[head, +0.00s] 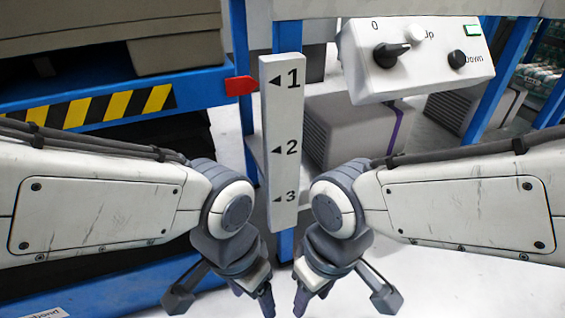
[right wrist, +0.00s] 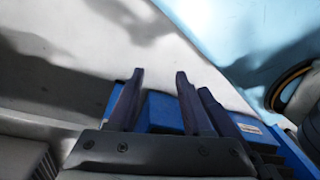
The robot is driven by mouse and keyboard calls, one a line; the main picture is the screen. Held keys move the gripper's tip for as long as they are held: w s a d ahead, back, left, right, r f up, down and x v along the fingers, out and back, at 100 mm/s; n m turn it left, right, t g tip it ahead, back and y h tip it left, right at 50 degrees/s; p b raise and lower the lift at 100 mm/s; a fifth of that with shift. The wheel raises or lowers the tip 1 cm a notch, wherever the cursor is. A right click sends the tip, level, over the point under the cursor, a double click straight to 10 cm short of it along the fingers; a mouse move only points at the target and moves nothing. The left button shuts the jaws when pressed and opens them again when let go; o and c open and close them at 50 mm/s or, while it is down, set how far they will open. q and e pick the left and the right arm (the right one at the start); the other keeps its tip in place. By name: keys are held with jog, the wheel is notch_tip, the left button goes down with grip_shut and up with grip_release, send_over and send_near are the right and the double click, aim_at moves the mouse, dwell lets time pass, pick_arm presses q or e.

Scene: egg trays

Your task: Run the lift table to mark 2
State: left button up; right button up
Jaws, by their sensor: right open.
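The blue lift table (head: 195,88) stands at the left in the head view, with yellow-black stripes on its edge. Its red pointer (head: 241,86) is about level with mark 1 on the white scale (head: 269,118). Mark 2 (head: 291,147) is lower, above mark 3. The white control box (head: 365,75) at upper right has a black knob (head: 388,54) by a 0, a pale Up button (head: 416,32) and a black Down button (head: 457,59). My left gripper (head: 252,294) and right gripper (head: 312,294) hang low before the scale, open and empty, away from the box.
Brown boxes (head: 175,45) sit on the lift table. Grey ribbed crates (head: 345,125) stand behind the scale, under the box. A blue-framed rack (head: 500,75) is at the right. Pale floor shows between.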

grip_shut()
dwell(1.7)
